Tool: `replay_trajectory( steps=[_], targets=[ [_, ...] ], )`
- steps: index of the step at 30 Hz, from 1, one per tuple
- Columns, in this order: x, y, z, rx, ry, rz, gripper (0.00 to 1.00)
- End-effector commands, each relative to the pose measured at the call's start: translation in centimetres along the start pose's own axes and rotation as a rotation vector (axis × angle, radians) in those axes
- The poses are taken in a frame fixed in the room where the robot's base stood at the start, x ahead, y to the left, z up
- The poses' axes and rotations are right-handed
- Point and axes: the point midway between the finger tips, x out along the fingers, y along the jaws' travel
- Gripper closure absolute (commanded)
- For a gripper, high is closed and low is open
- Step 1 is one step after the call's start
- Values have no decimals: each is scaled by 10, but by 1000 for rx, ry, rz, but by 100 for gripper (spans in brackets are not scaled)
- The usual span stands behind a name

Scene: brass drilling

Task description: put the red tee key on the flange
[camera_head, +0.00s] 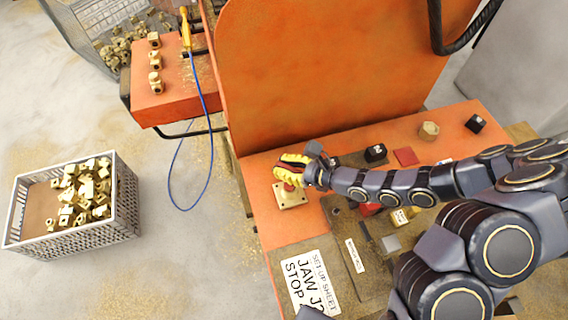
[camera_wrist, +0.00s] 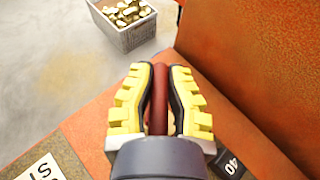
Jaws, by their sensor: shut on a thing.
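My gripper (camera_head: 290,172) has yellow ridged fingers and is shut on the red tee key (camera_wrist: 158,98). In the wrist view the red key stands out between the two fingers (camera_wrist: 159,100). In the camera_head view a little red (camera_head: 288,187) shows just under the fingers. The pale square flange (camera_head: 293,199) lies on the orange bench directly below my gripper. The fingers hide most of the key and the flange's middle, so I cannot tell whether key and flange touch.
A black block (camera_head: 375,153), a red plate (camera_head: 406,156) and a brass hex piece (camera_head: 428,129) lie right of the flange. A tall orange panel (camera_head: 330,70) rises behind. A setup sheet (camera_head: 309,282) lies in front. A crate of brass parts (camera_head: 128,222) stands on the floor left.

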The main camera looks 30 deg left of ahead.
Motion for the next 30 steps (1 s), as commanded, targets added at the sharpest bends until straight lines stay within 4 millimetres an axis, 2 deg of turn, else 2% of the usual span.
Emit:
replay_trajectory(
  steps=[4,5,6,21,26,30],
  targets=[
    [1,0,-3,1,-1,0,100],
    [1,0,-3,1,-1,0,76],
    [1,0,-2,1,-1,0,66],
    [0,0,1,0,-1,0,66],
    [-16,-1,1,-1,-1,-2,66],
    [-39,-1,0,1,1,-3,66]
  ],
)
